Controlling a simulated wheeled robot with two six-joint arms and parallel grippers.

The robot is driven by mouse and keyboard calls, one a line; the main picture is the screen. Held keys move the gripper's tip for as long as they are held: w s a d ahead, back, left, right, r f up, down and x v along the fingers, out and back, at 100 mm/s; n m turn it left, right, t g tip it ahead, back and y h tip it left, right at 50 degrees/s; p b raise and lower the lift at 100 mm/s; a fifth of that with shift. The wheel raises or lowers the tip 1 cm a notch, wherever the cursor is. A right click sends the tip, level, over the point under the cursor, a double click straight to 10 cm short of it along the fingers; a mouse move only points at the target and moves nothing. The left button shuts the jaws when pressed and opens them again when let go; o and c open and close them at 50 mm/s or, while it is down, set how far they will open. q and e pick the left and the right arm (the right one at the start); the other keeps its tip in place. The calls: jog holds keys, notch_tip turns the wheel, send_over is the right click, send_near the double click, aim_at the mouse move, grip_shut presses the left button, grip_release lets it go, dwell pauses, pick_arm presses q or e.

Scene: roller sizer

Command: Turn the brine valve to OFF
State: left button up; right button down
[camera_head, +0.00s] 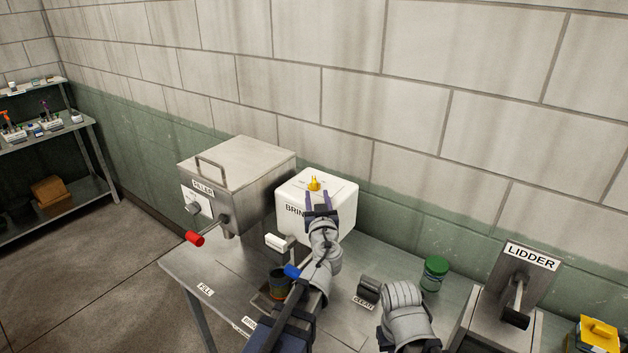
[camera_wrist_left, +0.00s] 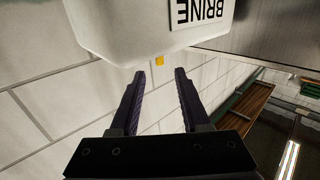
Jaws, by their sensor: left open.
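The brine tank (camera_head: 345,215) is a white rounded box on the metal bench, its label partly hidden by my left gripper. The yellow brine valve (camera_head: 314,184) stands on its top; the markings around it are too small to read. My left gripper (camera_head: 321,197) is open, its two purple fingers pointing at the valve from the near side. In the left wrist view, the tank (camera_wrist_left: 120,30) fills the top. A bit of the yellow valve (camera_wrist_left: 160,60) shows just beyond the open fingertips (camera_wrist_left: 159,75), with nothing between them.
The steel filler (camera_head: 240,175) with a red-ended lever (camera_head: 195,238) stands left of the tank. A blue-ended handle (camera_head: 292,271) is below my left wrist. A green-lidded jar (camera_head: 435,272) and the lidder (camera_head: 520,275) are at right. The wall (camera_head: 420,120) is behind.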

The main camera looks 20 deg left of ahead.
aim_at(315, 184)
pick_arm(q)
jog(key=shift+s+d+r, duration=0.1)
jog(key=shift+s+r, duration=0.05)
jog(key=shift+r, duration=0.05)
jog(key=x, duration=0.8)
jog(key=shift+f, duration=0.1)
jog(key=shift+s, duration=0.15)
jog(key=shift+c, duration=0.3)
grip_shut()
